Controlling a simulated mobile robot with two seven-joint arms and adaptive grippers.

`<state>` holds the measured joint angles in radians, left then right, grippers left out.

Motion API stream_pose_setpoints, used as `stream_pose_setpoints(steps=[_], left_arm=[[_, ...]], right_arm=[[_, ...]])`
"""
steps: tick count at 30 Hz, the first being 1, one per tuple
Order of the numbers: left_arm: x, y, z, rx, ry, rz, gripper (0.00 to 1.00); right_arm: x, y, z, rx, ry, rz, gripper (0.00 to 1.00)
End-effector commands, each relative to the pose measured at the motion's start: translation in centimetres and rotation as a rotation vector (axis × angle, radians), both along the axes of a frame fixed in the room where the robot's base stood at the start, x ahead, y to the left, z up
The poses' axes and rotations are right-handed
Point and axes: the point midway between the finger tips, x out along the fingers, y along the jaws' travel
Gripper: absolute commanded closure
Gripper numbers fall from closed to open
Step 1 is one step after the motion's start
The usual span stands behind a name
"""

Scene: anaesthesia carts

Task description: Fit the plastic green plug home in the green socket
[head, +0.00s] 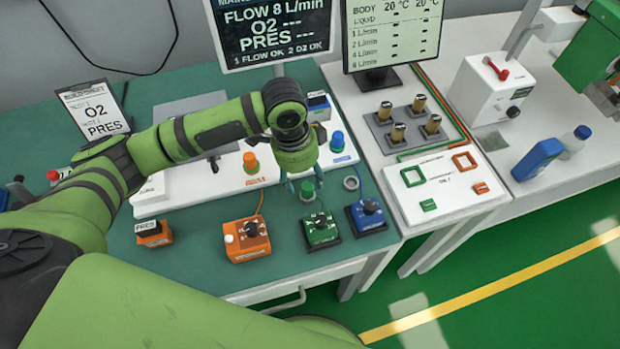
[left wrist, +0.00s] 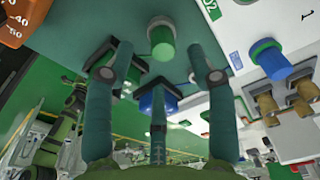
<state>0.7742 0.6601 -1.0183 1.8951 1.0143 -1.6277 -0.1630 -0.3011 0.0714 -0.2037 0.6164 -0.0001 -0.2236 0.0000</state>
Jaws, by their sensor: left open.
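The green plug (head: 308,192) stands on the teal bench just behind a green box (head: 320,230). In the left wrist view the plug (left wrist: 162,42) is a green cap with a pale base. My left gripper (head: 305,181) points down over it with fingers apart. In the left wrist view the open fingers (left wrist: 158,50) are spread around or just above the plug; contact cannot be told. My right gripper is not in view.
The blue plug (head: 337,141) and orange plug (head: 250,163) stand on the white panel. A grey ring (head: 351,183) lies right of the green plug. An orange box (head: 247,240) and a blue box (head: 368,215) flank the green box. Monitors stand behind.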

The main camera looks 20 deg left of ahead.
Motion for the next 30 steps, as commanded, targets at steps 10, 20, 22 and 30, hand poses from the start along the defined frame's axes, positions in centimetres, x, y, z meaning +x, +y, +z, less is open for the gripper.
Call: stream_pose_setpoints(steps=[10,20,22,30], left_arm=[[0.5,-0.7,-4.5,0.0,0.001,0.0,0.44],[0.6,-0.7,-5.0,0.0,-0.002,-0.001,0.6],[0.6,-0.7,-4.9,0.0,-0.002,-0.001,0.88],[0.6,-0.7,-4.9,0.0,-0.002,-0.001,1.0]], right_arm=[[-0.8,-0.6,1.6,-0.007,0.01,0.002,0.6],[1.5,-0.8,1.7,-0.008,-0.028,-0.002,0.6],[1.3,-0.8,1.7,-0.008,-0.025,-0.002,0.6],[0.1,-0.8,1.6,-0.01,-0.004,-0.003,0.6]])
